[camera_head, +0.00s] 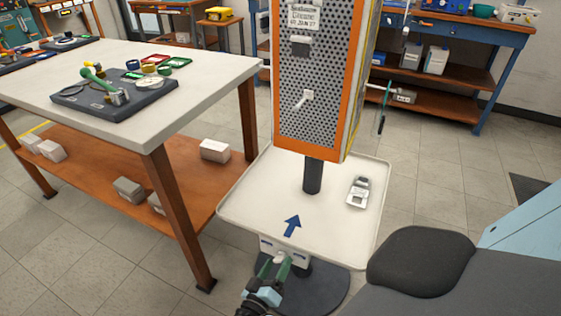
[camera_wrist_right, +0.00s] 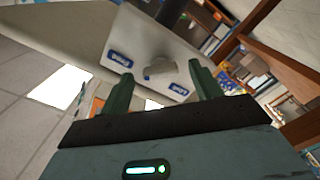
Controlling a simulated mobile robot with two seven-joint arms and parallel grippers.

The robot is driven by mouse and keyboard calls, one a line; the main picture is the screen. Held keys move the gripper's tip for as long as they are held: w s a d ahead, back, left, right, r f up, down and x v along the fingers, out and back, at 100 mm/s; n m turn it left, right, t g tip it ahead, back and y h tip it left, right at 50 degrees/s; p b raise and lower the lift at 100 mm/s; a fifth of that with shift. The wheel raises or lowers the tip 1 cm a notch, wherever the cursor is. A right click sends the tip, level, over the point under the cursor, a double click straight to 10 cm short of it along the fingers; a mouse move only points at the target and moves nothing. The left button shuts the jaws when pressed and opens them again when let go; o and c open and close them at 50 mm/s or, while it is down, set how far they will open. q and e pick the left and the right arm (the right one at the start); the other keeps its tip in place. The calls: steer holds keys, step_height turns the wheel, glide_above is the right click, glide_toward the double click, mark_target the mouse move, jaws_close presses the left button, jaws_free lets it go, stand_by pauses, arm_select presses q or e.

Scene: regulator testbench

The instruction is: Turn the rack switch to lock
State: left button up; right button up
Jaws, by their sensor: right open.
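The rack switch is a small grey knob (camera_wrist_right: 159,71) on a pale panel, between two blue labels (camera_wrist_right: 120,58) whose words I cannot read. In the head view, the panel (camera_head: 266,243) sits at the front edge below the white tray, and the knob there is mostly hidden by my gripper. My right gripper (camera_head: 275,266) is open, its green fingers pointing at the panel. In the right wrist view, the fingertips (camera_wrist_right: 161,72) lie on either side of the knob with gaps. I cannot tell whether they touch it. My left gripper is not in view.
The white tray (camera_head: 250,200) carries a blue arrow and a small grey-white device (camera_head: 358,192). An orange-framed perforated panel (camera_head: 318,80) rises behind it on a dark post. A workbench (camera_head: 190,80) stands at the left.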

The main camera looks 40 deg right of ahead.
steer(key=shift+d, duration=0.15)
steer(key=c, duration=1)
